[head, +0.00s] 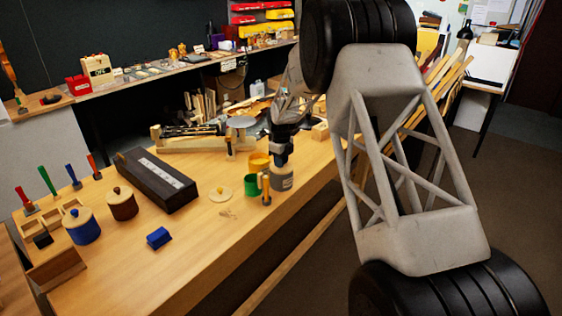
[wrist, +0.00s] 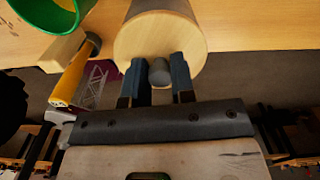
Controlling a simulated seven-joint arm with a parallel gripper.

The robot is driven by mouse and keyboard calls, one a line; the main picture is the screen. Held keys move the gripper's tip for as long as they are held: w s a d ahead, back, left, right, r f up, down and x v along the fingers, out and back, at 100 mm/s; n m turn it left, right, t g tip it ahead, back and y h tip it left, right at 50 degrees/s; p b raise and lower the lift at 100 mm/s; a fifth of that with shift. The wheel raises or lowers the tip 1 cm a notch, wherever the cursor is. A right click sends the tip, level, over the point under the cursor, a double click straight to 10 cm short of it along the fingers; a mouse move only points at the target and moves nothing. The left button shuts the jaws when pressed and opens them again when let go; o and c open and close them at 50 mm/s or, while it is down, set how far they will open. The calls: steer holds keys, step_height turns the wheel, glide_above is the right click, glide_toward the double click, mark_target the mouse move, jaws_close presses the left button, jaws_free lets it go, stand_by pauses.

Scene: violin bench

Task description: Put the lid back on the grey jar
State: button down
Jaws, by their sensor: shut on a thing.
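The grey jar (head: 282,179) stands on the bench near its front edge, with a pale label on its side. My gripper (head: 281,160) is right above it, pointing down. In the wrist view, my gripper (wrist: 159,82) is shut on the grey knob (wrist: 160,72) of a round wooden lid (wrist: 150,45). The lid is over the jar's mouth and hides it. I cannot tell whether it rests on the rim or is slightly above. Another wooden lid (head: 220,194), with a yellow knob, lies on the bench to the left.
A black case (head: 156,180), brown jar (head: 122,204), blue jar (head: 82,227) and blue block (head: 158,238) are further left. The bench's front edge is near.

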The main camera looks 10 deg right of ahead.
steer(key=shift+c, duration=2)
jaws_free()
steer(key=shift+r, duration=0.15)
steer(key=shift+r, duration=3.35)
steer(key=shift+c, duration=0.3)
jaws_close()
